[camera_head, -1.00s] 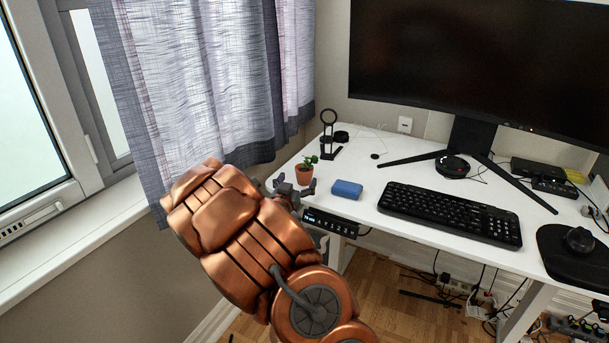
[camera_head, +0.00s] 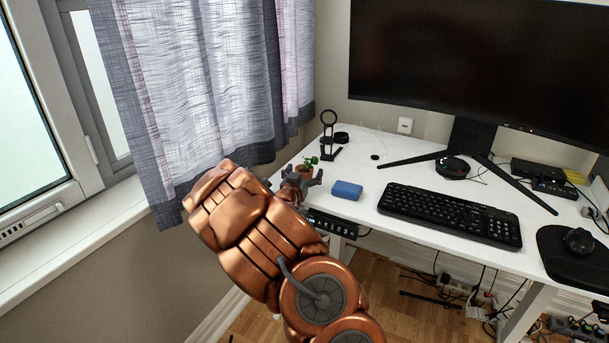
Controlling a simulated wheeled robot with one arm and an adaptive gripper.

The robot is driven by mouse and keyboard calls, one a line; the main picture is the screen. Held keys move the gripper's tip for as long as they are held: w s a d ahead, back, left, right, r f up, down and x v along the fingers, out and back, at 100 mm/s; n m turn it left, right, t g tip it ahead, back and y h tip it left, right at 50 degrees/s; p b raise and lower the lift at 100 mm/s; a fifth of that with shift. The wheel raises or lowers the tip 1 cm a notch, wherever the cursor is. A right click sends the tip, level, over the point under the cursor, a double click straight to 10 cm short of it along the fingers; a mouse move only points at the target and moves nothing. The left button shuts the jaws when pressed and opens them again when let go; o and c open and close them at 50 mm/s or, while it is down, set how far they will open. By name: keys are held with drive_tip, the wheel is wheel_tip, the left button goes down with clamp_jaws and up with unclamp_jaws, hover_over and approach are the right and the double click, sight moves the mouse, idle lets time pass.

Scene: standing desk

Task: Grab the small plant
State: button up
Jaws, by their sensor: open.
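The small plant (camera_head: 306,166) stands upright in a terracotta pot near the left front corner of the white desk. My gripper (camera_head: 304,174) is open, its dark fingers spread to either side of the pot as seen from here. The fingers and wrist hide much of the pot's lower part. I cannot tell whether they touch it.
A blue box (camera_head: 346,190) lies just right of the plant. Behind the plant is a black stand (camera_head: 329,138). A black keyboard (camera_head: 449,214) and a large monitor (camera_head: 480,65) are to the right. A curtain (camera_head: 205,90) hangs at the left.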

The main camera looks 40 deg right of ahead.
drive_tip(key=c, duration=1.4)
drive_tip(key=shift+o, duration=0.2)
drive_tip(key=shift+r, duration=0.1)
